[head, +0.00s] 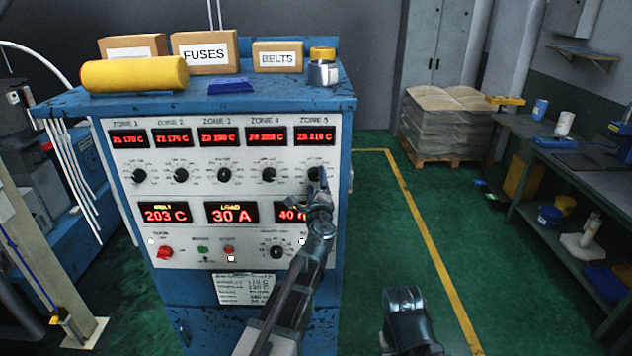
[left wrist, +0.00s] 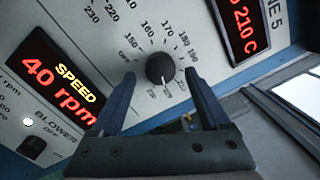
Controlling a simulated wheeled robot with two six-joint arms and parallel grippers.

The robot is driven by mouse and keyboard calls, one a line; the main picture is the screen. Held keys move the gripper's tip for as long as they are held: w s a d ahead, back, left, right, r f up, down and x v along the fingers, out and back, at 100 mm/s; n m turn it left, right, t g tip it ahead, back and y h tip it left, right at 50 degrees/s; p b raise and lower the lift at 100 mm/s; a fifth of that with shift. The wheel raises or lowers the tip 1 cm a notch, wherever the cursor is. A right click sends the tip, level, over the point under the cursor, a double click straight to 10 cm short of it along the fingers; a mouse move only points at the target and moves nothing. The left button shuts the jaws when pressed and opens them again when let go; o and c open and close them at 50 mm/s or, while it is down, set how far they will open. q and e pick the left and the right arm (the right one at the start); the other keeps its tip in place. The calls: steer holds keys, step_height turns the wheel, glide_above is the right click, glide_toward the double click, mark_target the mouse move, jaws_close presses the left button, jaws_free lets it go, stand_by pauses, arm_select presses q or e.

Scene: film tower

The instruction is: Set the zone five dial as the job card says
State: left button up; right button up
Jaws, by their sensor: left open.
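The zone five dial (head: 315,173) is a round black knob on the white panel, below the zone five display (head: 315,138). In the left wrist view the dial (left wrist: 160,68) has a white pointer mark toward the bottom of the picture, and the display (left wrist: 243,35) reads 210 C. My left gripper (head: 318,188) is at this dial. Its open fingers (left wrist: 159,73) stand either side of the knob, with a gap visible on each side. A white printed card (head: 246,289) is on the cabinet's lower front; its text is too small to read. A black part (head: 408,318), apparently my right gripper, is low right; its jaws are unclear.
Similar dials for the other zones, such as the zone four dial (head: 269,174), sit to the left. A red switch (head: 164,252) and a speed knob (head: 277,252) are lower down. Boxes and a yellow roll (head: 135,74) are on the cabinet (head: 349,103).

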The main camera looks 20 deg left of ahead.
arm_select(q)
steer(key=v, duration=1.2)
steer(key=shift+s+b, duration=0.25)
steer(key=shift+b, duration=0.1)
steer(key=s+f+n+g+b, duration=0.1)
steer(key=s+f+n+g, duration=0.4)
steer(key=f+n, duration=0.3)
steer(key=s+f+n+g+b, duration=0.1)
steer(key=s+f+n+g, duration=0.4)
steer(key=f, duration=0.5)
steer(key=s+d+f+n+g+h, duration=0.1)
steer(key=s+d+f+g+h, duration=0.1)
steer(key=s+d+f+g, duration=0.2)
steer(key=s+d+f+n+g+h+b, duration=0.1)
steer(key=s+d+f+g+h, duration=0.1)
steer(key=s+d, duration=0.6)
step_height(320, 180, down, 2)
steer(key=shift+s+d+f+n+g+h, duration=0.2)
steer(key=shift+s+n+g+h, duration=0.15)
steer(key=shift+s+g, duration=0.45)
